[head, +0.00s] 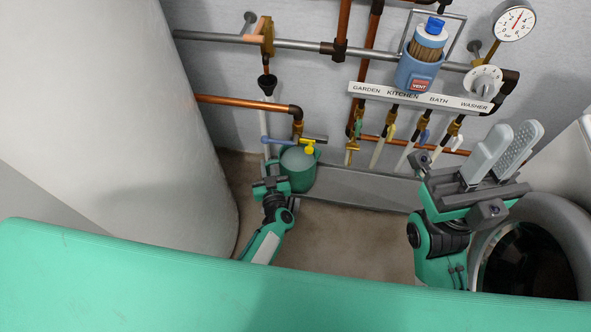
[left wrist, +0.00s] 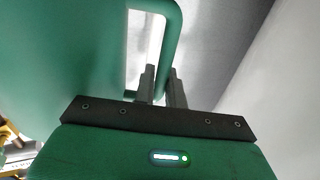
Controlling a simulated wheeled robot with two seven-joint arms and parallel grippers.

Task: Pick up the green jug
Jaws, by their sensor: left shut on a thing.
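My left gripper (head: 272,184) is at the jug's near left side. In the left wrist view the jug (left wrist: 60,60) fills the left, and its handle (left wrist: 172,35) runs down to my left gripper (left wrist: 162,85), whose fingers are shut on it. I cannot tell whether the jug touches the surface below.
The yellow tap (head: 310,147) is close above the jug. Pipes and labelled valves (head: 420,97) line the back wall. A large pale cylinder (head: 120,110) stands left, and a round-doored washer (head: 535,250) right. The grey trough (head: 365,190) is clear right of the jug.

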